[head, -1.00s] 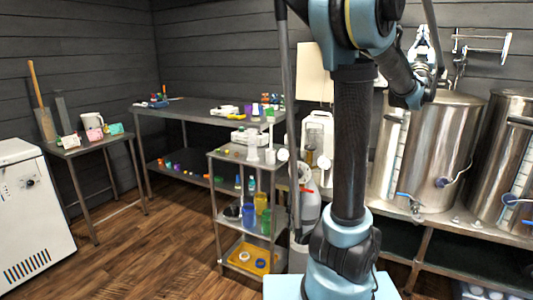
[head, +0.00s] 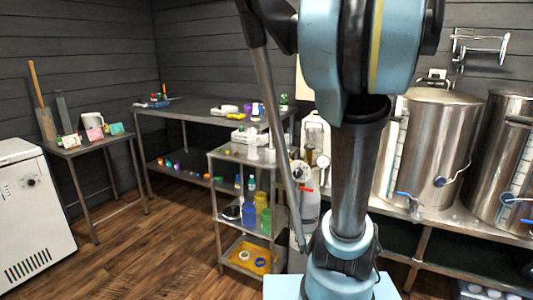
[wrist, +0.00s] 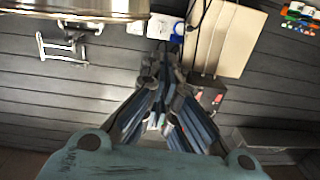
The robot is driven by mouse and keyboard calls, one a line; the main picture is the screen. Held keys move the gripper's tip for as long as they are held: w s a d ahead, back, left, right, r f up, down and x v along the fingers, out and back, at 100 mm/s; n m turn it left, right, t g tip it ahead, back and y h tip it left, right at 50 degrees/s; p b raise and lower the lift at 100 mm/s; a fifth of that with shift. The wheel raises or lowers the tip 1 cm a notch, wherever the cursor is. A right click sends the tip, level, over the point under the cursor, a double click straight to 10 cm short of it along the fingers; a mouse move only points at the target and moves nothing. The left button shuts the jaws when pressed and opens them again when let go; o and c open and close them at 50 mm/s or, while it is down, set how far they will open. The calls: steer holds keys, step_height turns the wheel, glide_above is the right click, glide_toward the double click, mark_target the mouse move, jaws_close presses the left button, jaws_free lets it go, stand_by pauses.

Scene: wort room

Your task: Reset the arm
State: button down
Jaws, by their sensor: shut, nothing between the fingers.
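My arm (head: 352,170) rises in the middle of the head view, its upper links bent close to the camera and its big joint at the top edge. My gripper (wrist: 165,68) shows in the wrist view, its dark fingers together and nothing between them. It is in the air in front of the plank wall (wrist: 60,105), apart from any object that I can see. I cannot make out the gripper in the head view.
Steel kettles (head: 436,145) stand on a bench at the right. A shelf cart (head: 228,205) with bottles and jugs stands just left of my arm. A long table (head: 195,110) is behind it and a white chest (head: 32,215) at the left. The wooden floor (head: 150,250) is clear.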

steer(key=s+a+f+n+g+y, duration=0.1)
steer(key=s+a+f+g+y, duration=0.1)
steer(key=s+a+f, duration=0.4)
steer(key=s+a+f+n+g+y, duration=0.1)
steer(key=a+f+g, duration=0.15)
steer(key=f, duration=0.45)
steer(key=s+a+f+n+g+y, duration=0.1)
steer(key=s+a+f+g+y, duration=0.1)
steer(key=s+a+f, duration=0.4)
steer(key=s+a+f+n+g+y, duration=0.1)
steer(key=s+a+f+g, duration=0.2)
steer(key=s+f, duration=0.4)
steer(key=s+a+f+n+g+y, duration=0.1)
steer(key=s+a+f+g, duration=0.3)
steer(key=s+f, duration=0.4)
steer(key=s+a, duration=0.1)
steer(key=s, duration=0.2)
steer(key=shift+n, duration=0.4)
steer(key=shift+w, duration=0.1)
steer(key=shift+w+f, duration=0.25)
steer(key=shift+w, duration=0.2)
